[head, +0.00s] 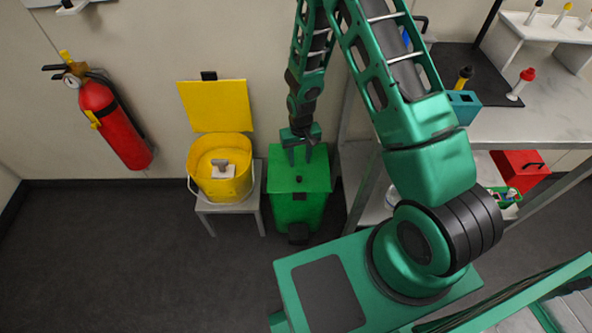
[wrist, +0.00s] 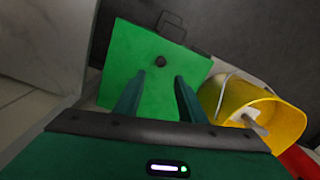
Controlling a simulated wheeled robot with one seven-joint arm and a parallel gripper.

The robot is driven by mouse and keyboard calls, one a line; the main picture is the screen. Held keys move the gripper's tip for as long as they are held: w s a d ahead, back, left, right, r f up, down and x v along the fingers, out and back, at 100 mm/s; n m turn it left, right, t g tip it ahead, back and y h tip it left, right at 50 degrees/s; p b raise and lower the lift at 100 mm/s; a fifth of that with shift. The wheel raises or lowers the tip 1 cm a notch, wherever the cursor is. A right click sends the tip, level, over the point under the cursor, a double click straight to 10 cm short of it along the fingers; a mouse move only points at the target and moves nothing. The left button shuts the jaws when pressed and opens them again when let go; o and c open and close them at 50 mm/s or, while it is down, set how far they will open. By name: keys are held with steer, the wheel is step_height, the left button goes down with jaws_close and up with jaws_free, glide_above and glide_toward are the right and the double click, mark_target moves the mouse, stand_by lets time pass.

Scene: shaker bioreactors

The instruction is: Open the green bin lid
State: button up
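The green bin (head: 296,205) stands on the floor against the wall, with its flat green lid (head: 312,178) closed. A small dark knob (head: 298,179) sits on the lid. In the wrist view the lid (wrist: 135,85) fills the middle, with the round dark knob (wrist: 160,61) just beyond my fingertips. My gripper (head: 301,158) hangs over the back part of the lid, pointing down. In the wrist view my gripper (wrist: 157,80) has its two fingers apart with nothing between them. I cannot tell whether the fingertips touch the lid.
A yellow bucket (head: 219,184) with its lid raised stands on a small stool (head: 240,217) left of the bin. A metal bench (head: 540,125) is to the right. A red extinguisher (head: 115,125) hangs on the wall. The floor at left (head: 100,260) is clear.

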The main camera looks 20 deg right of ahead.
mark_target(299, 177)
step_height(299, 177, down, 10)
steer(key=shift+s+a+f, duration=0.1)
stand_by(0.4)
jaws_close()
